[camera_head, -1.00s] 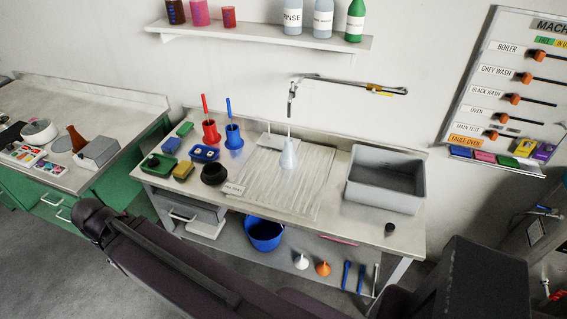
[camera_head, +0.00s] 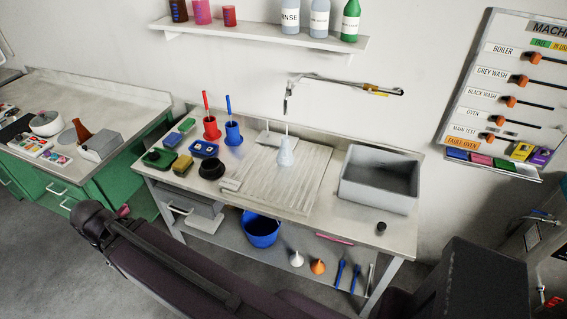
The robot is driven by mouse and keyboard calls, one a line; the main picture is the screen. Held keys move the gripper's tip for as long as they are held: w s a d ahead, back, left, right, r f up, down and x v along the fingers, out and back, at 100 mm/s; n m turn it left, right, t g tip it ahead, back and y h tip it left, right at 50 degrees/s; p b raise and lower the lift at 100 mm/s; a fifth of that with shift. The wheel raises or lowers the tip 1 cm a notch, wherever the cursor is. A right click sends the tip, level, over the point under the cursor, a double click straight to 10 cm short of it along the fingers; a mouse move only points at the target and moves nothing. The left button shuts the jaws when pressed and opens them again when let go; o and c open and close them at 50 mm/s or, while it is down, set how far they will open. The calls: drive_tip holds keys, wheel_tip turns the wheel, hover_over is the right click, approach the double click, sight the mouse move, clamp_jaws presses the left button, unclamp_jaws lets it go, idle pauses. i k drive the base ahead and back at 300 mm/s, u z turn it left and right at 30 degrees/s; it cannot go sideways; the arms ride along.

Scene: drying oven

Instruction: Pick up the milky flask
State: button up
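A pale, milky-white flask (camera_head: 286,154) stands on the ribbed draining board (camera_head: 310,185) in the middle of the workbench, its narrow neck pointing up. It looks upright, with nothing touching it from the sides. My arm crosses the bottom of the picture in front of the bench, well below the flask. My gripper is not visible in this view.
A grey sink basin (camera_head: 372,195) is right of the board, and a small dark cup (camera_head: 381,227) is near the front edge. A black bowl (camera_head: 211,169), sponges and red and blue brush holders (camera_head: 233,134) stand left. A faucet (camera_head: 345,84) reaches above the board.

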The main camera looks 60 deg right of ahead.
sight(285, 158)
drive_tip(key=k, duration=1.7)
drive_tip(key=z, duration=1.3)
drive_tip(key=i, duration=1.05)
drive_tip(key=u, duration=0.05)
